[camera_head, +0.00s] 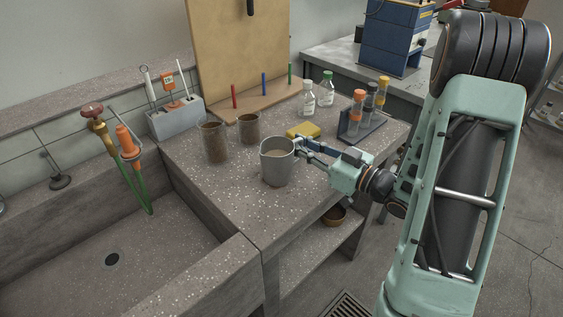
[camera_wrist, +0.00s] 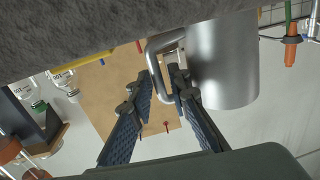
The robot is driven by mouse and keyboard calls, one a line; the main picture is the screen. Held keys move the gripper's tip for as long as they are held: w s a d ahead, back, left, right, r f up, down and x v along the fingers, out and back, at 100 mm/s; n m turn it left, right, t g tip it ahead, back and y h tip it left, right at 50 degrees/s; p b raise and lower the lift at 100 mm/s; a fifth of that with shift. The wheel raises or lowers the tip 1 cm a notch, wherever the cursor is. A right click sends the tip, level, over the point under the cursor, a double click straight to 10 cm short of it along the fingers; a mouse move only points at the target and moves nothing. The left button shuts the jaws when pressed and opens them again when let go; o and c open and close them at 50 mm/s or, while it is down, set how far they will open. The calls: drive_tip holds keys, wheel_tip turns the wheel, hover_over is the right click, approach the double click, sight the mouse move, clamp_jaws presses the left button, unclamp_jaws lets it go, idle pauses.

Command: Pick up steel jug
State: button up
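The steel jug (camera_head: 277,166) is a grey metal vessel standing upright on the speckled bench near its front edge. Its inside looks pale in the head view. In the wrist view its body (camera_wrist: 225,62) fills the upper right, with its handle (camera_wrist: 156,72) on the left side. My gripper (camera_head: 305,147) reaches in from the right at the handle's height. In the wrist view my gripper's fingers (camera_wrist: 161,80) are apart, one on each side of the handle's upright bar, with the right finger inside the loop. A gap shows between the fingers, and they do not look clamped.
Two brown beakers (camera_head: 215,143) stand behind the jug. A yellow sponge (camera_head: 303,130), white bottles (camera_head: 308,100) and a rack (camera_head: 362,125) of capped tubes are behind my gripper. A sink (camera_head: 150,245) lies left. The bench front is clear.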

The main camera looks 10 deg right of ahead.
sight(302, 137)
clamp_jaws()
drive_tip(key=shift+r, duration=0.15)
idle(0.4)
drive_tip(key=shift+r+p, duration=0.65)
drive_tip(key=shift+r, duration=0.15)
wheel_tip(302, 137, up, 2)
drive_tip(key=shift+s+r+p, duration=0.1)
drive_tip(key=shift+r+p, duration=0.1)
drive_tip(key=shift+p, duration=0.75)
drive_tip(key=s+d+r+p, duration=0.1)
drive_tip(key=s+r+p, duration=0.7)
drive_tip(key=s, duration=0.3)
drive_tip(key=shift+s+d+r+p, duration=0.3)
drive_tip(key=shift+s+p, duration=0.05)
drive_tip(key=shift+p, duration=0.1)
